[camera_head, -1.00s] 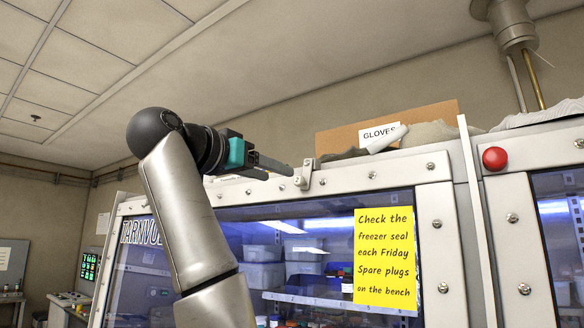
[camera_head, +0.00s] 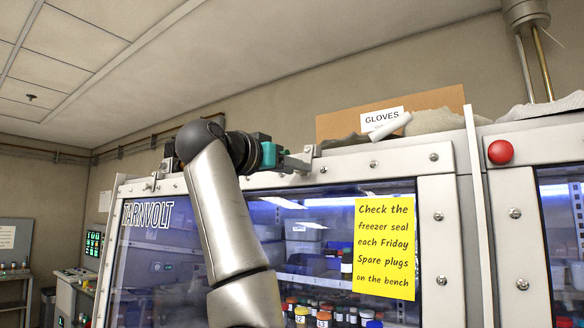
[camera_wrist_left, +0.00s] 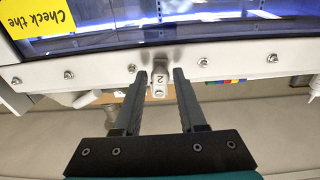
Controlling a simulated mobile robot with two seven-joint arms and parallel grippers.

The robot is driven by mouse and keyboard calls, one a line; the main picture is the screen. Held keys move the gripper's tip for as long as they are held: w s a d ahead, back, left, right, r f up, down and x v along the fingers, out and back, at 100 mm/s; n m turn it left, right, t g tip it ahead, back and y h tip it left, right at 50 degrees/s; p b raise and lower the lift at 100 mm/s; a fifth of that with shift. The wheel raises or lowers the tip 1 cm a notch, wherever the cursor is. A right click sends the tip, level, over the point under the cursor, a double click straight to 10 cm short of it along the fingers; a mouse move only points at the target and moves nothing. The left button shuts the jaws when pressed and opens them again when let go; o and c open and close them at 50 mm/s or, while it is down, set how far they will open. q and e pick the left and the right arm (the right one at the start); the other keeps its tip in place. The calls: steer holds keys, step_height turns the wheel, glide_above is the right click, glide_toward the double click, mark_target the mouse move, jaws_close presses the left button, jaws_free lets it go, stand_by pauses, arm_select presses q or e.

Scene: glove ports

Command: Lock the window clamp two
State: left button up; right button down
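Window clamp two is a small metal clamp marked "2" (camera_wrist_left: 161,84) in the left wrist view, on the window's top frame. In the head view the clamp (camera_head: 308,155) stands at the top edge of the frame. My left gripper (camera_wrist_left: 161,76) is open, with one finger on each side of the clamp. Gaps show between the fingers and the marked part, so I see no grip. In the head view the left gripper (camera_head: 299,163) is at the clamp and partly covers it. My right gripper is in neither view.
The window frame (camera_head: 387,164) has several bolts along it and a yellow note (camera_head: 385,248) on the glass. A cardboard box marked GLOVES (camera_head: 432,104) and pale cloth lie on top, right of the clamp. A red button (camera_head: 500,151) is further right.

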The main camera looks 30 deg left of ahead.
arm_select(q)
jaws_close()
steer(key=shift+d+n+b, duration=0.3)
steer(key=shift+n+b, duration=0.2)
steer(key=shift+n, duration=0.5)
steer(key=shift+o, duration=1.6)
jaws_free()
steer(key=shift+s, duration=0.1)
